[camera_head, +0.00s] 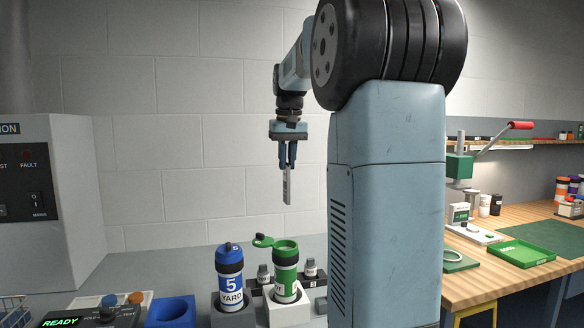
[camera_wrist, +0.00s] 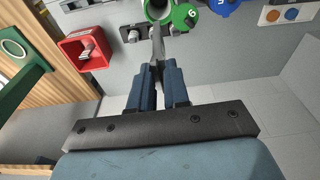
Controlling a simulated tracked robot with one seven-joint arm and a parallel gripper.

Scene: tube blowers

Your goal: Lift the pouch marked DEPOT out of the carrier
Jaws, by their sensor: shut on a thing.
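My gripper (camera_head: 288,166) is shut on a thin, flat grey pouch (camera_head: 287,188), which hangs nearly upright below the fingers. No marking on it can be read. The pouch is wholly out of the green carrier (camera_head: 286,272) and well above it, with clear air between them. The carrier stands upright in a white holder, its green lid (camera_head: 263,241) swung open to the left. In the wrist view my gripper (camera_wrist: 158,84) holds the pouch (camera_wrist: 157,48) edge-on, with the carrier's open mouth (camera_wrist: 158,9) beyond it. The inside of the carrier cannot be made out.
A blue-capped carrier (camera_head: 230,279) marked 5 YARD stands left of the green one. A blue bin (camera_head: 171,311) and a control box reading READY (camera_head: 61,322) are farther left. A red tray (camera_wrist: 82,53) holding small grey items shows in the wrist view.

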